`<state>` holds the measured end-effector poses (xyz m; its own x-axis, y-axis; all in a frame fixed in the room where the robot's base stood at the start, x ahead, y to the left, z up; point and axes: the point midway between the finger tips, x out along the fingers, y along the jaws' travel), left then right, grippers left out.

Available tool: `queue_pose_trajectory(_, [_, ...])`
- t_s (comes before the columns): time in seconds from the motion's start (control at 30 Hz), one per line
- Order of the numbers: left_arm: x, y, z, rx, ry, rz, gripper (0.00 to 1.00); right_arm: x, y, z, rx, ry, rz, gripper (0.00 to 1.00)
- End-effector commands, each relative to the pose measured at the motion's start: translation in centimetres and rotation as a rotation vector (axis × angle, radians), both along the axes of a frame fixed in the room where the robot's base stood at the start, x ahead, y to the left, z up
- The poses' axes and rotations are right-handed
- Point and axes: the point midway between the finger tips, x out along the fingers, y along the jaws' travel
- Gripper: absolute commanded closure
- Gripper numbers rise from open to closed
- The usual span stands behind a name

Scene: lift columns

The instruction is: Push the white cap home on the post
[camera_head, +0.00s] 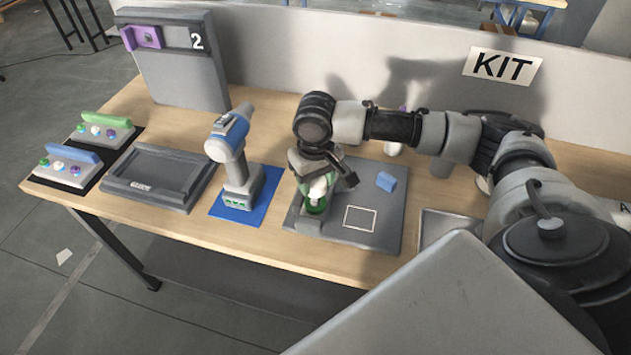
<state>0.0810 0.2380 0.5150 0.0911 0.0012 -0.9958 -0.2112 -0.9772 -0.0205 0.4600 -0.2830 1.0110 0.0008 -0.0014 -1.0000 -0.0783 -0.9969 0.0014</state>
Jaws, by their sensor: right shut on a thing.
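My right gripper (322,176) is at the grey fixture plate (385,215), pointing down at its left part. It is shut on the white cap (318,188), which shows as a pale shape between the fingers. The cap is right above a green base piece (316,206) on a raised grey block. The post is hidden by the cap and the gripper, and I cannot tell how far down the cap sits. My left gripper is not in view.
A grey panel (183,70) marked 2 stands behind.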

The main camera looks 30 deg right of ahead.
Motion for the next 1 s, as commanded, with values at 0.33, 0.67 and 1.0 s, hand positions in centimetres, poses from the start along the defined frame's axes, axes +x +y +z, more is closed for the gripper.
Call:
queue_pose_trajectory(0.33, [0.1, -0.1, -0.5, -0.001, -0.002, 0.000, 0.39, 0.0, 0.0, -0.2, 0.000, -0.001, 0.000, 0.74])
queue_pose_trajectory(0.67, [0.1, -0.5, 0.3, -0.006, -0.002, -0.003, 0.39, 0.0, 0.0, -0.8, 0.000, 0.001, -0.001, 0.74])
queue_pose_trajectory(1.0, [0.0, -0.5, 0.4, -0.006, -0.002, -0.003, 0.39, 0.0, 0.0, -1.2, 0.000, -0.001, 0.000, 0.74])
